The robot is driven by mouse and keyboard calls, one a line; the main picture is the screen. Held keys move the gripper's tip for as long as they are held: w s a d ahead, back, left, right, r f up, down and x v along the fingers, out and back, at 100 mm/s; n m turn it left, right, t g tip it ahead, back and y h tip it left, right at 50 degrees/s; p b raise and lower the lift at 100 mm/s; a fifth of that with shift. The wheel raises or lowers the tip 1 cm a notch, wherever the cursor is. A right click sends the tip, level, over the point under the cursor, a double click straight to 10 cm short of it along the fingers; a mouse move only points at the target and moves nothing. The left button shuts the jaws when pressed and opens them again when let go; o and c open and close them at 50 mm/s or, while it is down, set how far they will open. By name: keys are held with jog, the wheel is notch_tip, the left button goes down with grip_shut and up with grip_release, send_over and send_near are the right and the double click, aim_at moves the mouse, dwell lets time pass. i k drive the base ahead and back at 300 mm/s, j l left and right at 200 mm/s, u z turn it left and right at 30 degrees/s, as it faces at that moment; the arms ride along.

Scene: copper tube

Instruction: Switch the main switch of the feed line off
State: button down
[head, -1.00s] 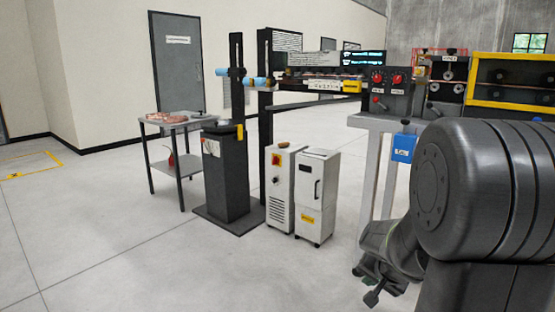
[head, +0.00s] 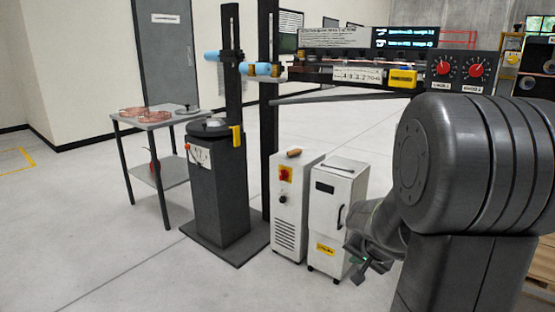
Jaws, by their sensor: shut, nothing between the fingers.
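A red rotary switch on a yellow plate (head: 285,174) sits high on the front of a narrow white cabinet (head: 290,215), with a small black knob (head: 283,199) below it. The switch handle's position is too small to read. Two more red knobs (head: 444,68) (head: 476,70) sit on a dark panel at the upper right; their labels are not legible. My gripper (head: 370,264) is shut and empty, low in front of the right white cabinet and to the right of the switch, apart from it. My arm hides part of the area behind it.
A second white cabinet (head: 337,190) with a handle stands right of the first. A dark pedestal (head: 218,190) on a base plate stands left, beside a table (head: 145,124) with copper coils. A long dark bar (head: 335,95) runs above the cabinets. The floor in front is clear.

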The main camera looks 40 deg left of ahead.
aim_at(283, 175)
jog(key=i+j, duration=0.4)
jog(key=j, duration=0.15)
jog(key=i+j, duration=0.35)
jog(key=j, duration=0.2)
jog(key=i+j, duration=0.4)
jog(key=j, duration=0.15)
jog(key=i+j+u, duration=0.1)
jog(key=i+j, duration=0.3)
jog(key=j, duration=0.15)
